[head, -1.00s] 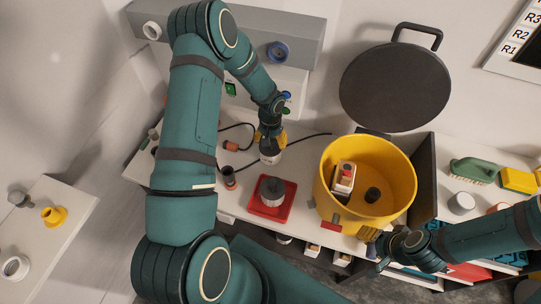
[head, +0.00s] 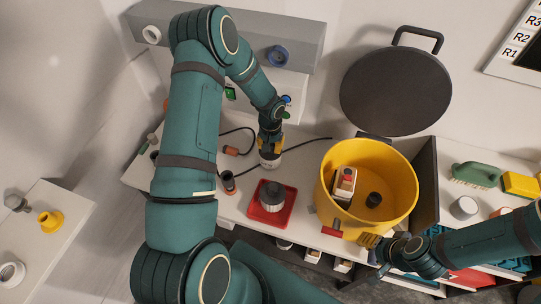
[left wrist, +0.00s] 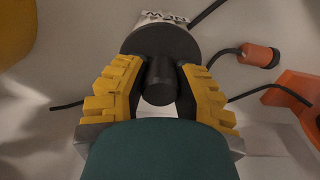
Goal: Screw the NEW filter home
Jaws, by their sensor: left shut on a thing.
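My left gripper (head: 269,142) points down over the bench with its yellow fingers on a white canister with a dark cap (head: 268,159). In the left wrist view the fingers (left wrist: 160,88) close on the black knob on the cap, and the white canister (left wrist: 166,17) carries upside-down lettering that seems to read NEW. I cannot tell whether its base touches the bench or a seat. A grey canister (head: 273,192) stands on a red tray (head: 254,212) nearer me. My right gripper (head: 368,241) is at the front of the yellow tub; its finger opening is unclear.
The open yellow tub (head: 408,180) holds a white-and-red item (head: 345,182) and a dark cylinder (head: 373,200). Its dark lid (head: 396,90) is raised behind.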

